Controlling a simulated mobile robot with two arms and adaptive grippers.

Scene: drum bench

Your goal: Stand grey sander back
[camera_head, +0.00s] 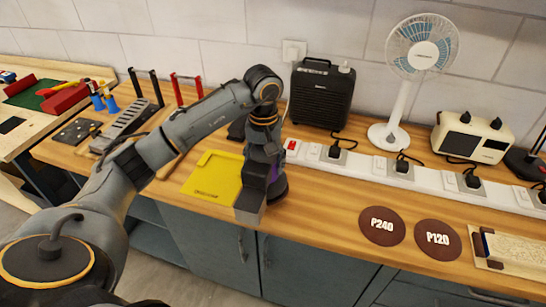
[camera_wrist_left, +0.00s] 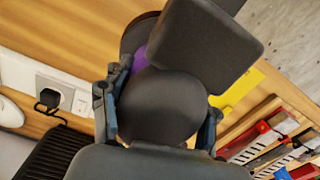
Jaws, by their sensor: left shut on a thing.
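The grey sander (camera_wrist_left: 162,105) is between the fingers of my left gripper (camera_wrist_left: 160,128), which is shut on its rounded body. It shows a dark box-shaped part (camera_wrist_left: 212,45) and a bit of purple. In the head view the sander (camera_head: 250,205) is upright near the bench's front edge, under my left gripper (camera_head: 264,150), its dark round base low over the wood. I cannot tell whether the base touches the bench. A yellow plate (camera_head: 205,188) with a raised edge and lettering lies just left of the sander. My right gripper is not in view.
A white power strip (camera_head: 420,180) with several black plugs runs along the bench behind. A black box-shaped unit (camera_head: 320,95), a fan (camera_head: 392,130) and a cream device (camera_head: 472,138) stand at the back. Discs P240 (camera_head: 382,226) and P120 (camera_head: 437,240) lie right. Racks (camera_head: 125,125) stand left.

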